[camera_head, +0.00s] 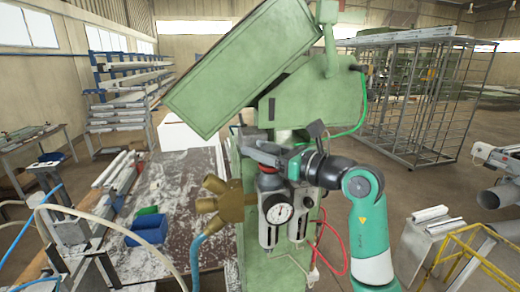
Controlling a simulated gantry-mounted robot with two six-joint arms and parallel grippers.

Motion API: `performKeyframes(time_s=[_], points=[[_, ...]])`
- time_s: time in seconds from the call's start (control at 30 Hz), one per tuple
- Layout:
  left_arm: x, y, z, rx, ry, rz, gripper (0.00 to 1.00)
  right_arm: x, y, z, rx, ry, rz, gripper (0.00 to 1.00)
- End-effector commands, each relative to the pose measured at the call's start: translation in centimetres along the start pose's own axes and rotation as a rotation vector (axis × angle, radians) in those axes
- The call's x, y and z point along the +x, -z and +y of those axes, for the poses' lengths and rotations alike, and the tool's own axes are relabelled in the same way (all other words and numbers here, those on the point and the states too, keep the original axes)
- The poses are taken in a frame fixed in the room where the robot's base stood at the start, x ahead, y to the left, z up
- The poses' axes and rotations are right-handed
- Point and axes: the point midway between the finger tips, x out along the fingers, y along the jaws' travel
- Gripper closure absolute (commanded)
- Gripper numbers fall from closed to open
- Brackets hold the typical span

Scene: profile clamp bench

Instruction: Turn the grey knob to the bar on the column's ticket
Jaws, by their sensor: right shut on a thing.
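The green machine column (285,275) stands in the middle of the view with a pressure regulator on its front. The regulator's round white gauge (279,212) faces me, but its reading is too small to make out. A red ring (268,183) shows above the gauge. My right gripper (268,160) comes in from the right and is shut at the top of the regulator, where the grey knob sits. The jaws hide most of the knob. I cannot make out the ticket on the column. My left gripper is not in view.
A brass fitting (226,199) with a blue hose stands left of the regulator. A green hose (350,128) and red hoses (325,240) hang right of the column. A bench (190,172) with a blue bin (148,229) lies left. A wire cage (420,95) stands behind right.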

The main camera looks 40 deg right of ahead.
Motion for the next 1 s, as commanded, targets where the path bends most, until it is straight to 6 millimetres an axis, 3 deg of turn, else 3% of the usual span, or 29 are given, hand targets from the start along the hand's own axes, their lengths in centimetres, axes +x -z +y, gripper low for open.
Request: performKeyframes(time_s=[0.1,0.27,0.7,1.0], points=[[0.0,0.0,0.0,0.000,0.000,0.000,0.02,0.0,0.0,0.0,0.000,0.000,0.000,1.00],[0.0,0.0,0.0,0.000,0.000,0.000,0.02,0.1,0.1,0.0,0.000,-0.038,0.004,1.00],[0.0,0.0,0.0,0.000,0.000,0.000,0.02,-0.2,0.1,1.1,0.002,-0.400,0.005,1.00],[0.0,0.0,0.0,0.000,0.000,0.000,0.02,-0.3,0.1,1.2,0.001,-0.420,0.001,1.00]])
